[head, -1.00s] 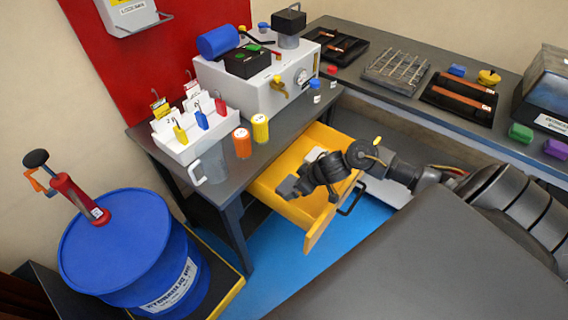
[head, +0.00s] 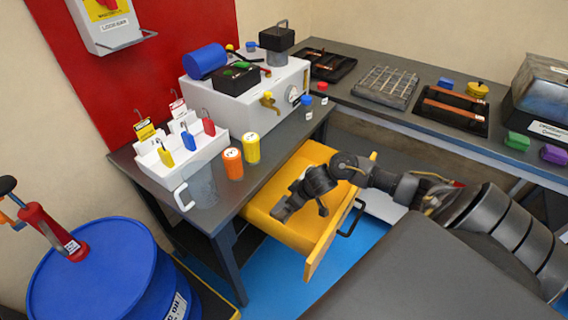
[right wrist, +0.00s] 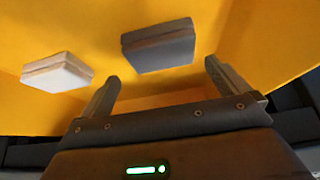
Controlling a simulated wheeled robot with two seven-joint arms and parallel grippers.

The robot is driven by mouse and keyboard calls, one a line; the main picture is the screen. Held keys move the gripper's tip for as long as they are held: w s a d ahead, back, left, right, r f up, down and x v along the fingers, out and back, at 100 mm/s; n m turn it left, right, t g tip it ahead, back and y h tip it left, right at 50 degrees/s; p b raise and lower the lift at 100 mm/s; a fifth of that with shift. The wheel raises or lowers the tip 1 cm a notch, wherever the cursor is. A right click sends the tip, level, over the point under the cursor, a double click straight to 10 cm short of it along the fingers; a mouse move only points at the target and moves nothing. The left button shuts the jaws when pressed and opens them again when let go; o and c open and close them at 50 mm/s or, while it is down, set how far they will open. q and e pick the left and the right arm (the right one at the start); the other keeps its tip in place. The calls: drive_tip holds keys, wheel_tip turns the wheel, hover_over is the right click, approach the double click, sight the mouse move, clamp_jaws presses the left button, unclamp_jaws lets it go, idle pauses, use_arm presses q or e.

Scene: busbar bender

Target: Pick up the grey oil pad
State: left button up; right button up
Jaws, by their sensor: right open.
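The grey oil pad (right wrist: 158,47) lies in the yellow drawer in the right wrist view, ahead of my right gripper and roughly between its fingers in the picture. It looks like a dark grey block with a brown band along its edge. My right gripper (right wrist: 162,82) is open and empty, apart from the pad. In the head view my right gripper (head: 300,208) is over the open drawer (head: 262,212), and the pad cannot be made out there. A white pad (right wrist: 57,71) lies to the left of the grey one. My left gripper is not in view.
The drawer front (head: 333,232) with its black handle stands out from the bench. The bench top holds a jug (head: 202,188), orange (head: 232,162) and yellow (head: 252,148) containers and a white padlock box (head: 160,172). A blue drum (head: 92,270) stands at lower left.

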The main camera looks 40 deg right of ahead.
drive_tip(key=shift+w+f, duration=0.2)
drive_tip(key=shift+f, duration=0.15)
drive_tip(key=shift+a+f, duration=0.1)
drive_tip(key=b+x, duration=0.1)
drive_tip(key=x, duration=0.3)
drive_tip(key=shift+a+f, duration=0.1)
drive_tip(key=shift+f, duration=0.15)
drive_tip(key=shift+w+f, duration=0.15)
drive_tip(key=shift+f, duration=0.05)
drive_tip(key=c, duration=0.7)
drive_tip(key=shift+r, duration=0.2)
wheel_tip(320, 180, up, 9)
drive_tip(key=shift+f+p, duration=0.2)
drive_tip(key=shift+p, duration=1)
drive_tip(key=shift+r, duration=0.55)
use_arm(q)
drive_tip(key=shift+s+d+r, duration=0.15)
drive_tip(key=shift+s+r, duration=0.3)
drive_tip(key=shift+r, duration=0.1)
